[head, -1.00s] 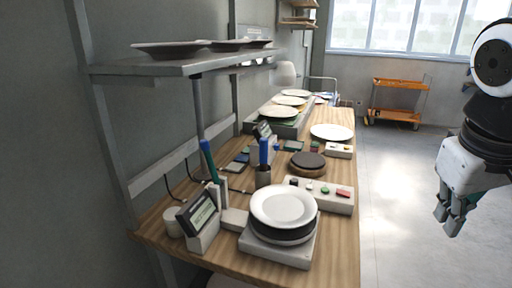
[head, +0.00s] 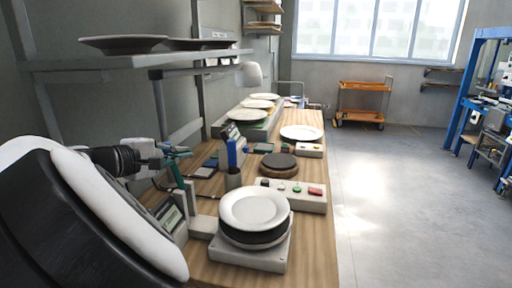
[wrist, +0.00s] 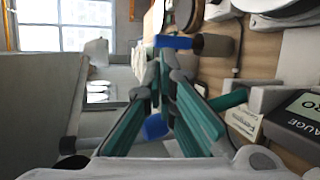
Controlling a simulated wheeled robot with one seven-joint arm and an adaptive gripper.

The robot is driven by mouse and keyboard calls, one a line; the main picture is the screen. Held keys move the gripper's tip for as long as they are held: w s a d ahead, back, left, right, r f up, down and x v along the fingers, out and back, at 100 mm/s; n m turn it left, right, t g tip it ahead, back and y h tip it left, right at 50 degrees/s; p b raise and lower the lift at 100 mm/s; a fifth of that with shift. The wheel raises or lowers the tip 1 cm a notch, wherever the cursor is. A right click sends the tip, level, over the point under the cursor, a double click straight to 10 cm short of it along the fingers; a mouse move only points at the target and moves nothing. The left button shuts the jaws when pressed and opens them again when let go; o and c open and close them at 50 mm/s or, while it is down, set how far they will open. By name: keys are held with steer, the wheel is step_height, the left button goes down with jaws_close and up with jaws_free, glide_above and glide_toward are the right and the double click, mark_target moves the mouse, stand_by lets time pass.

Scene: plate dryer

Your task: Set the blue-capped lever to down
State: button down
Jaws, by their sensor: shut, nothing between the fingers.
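The lever stands on a pale base beside the gauge box. In the wrist view its teal shaft (wrist: 230,100) leaves the base, passes behind my fingers, and a blue cap (wrist: 155,127) shows between them. In the head view the shaft (head: 176,174) rises steeply, and its top is hidden by my gripper. My gripper (head: 186,151) is shut and empty, at the lever's upper end. Its fingertips also show in the wrist view (wrist: 164,66). I cannot tell whether they touch the lever.
A dark cup (head: 233,179) with a blue cylinder (head: 232,152) stands just right of my gripper. A scale (head: 250,254) bears a white plate (head: 254,208). A button panel (head: 299,193) lies behind it. A shelf (head: 130,61) with plates hangs above on the left.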

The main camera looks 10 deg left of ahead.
steer(key=s+a+f+n+t+y, duration=0.1)
steer(key=s+a+n+t+y, duration=0.1)
steer(key=s+a, duration=0.4)
steer(key=s+a+f+n+t+y, duration=0.15)
steer(key=s+a, duration=0.25)
steer(key=a, duration=0.5)
steer(key=w+d+r+b, duration=0.1)
steer(key=w+d+b, duration=0.3)
steer(key=w, duration=0.6)
steer(key=shift+w+d+r, duration=0.15)
steer(key=shift+d+r, duration=0.15)
steer(key=shift+d, duration=0.3)
steer(key=shift+t, duration=0.25)
